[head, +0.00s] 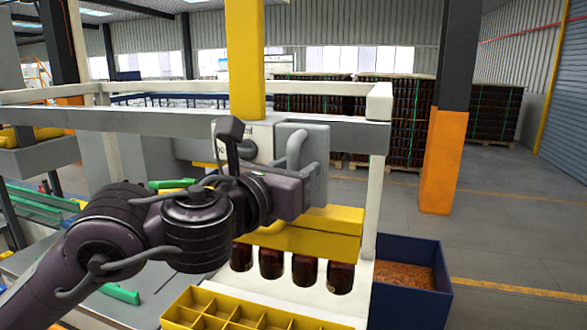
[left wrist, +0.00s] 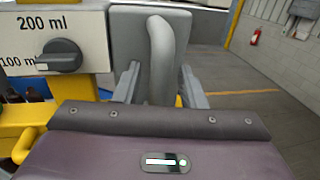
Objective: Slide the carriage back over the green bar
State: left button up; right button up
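The carriage has a grey side block (head: 316,150) with a curved grey handle (head: 297,147), a white dial panel (head: 262,139) and a yellow lower block (head: 318,232). My left gripper (left wrist: 161,88) is at the handle (left wrist: 161,50). In the left wrist view its fingers stand on either side of the handle, with narrow gaps visible. A green bar piece (head: 172,184) shows behind my left arm, and another green piece (head: 121,293) lies lower left. I cannot tell which is the task's bar. My right gripper is out of view.
Several amber bottles (head: 272,264) stand under the yellow block. A yellow divided crate (head: 208,318) is in front. A blue bin (head: 411,251) stands to the right. A white frame rail (head: 348,127) runs around the station, and an orange-based pillar (head: 442,165) stands beyond.

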pick_arm(q)
grip_shut()
dwell(0.3)
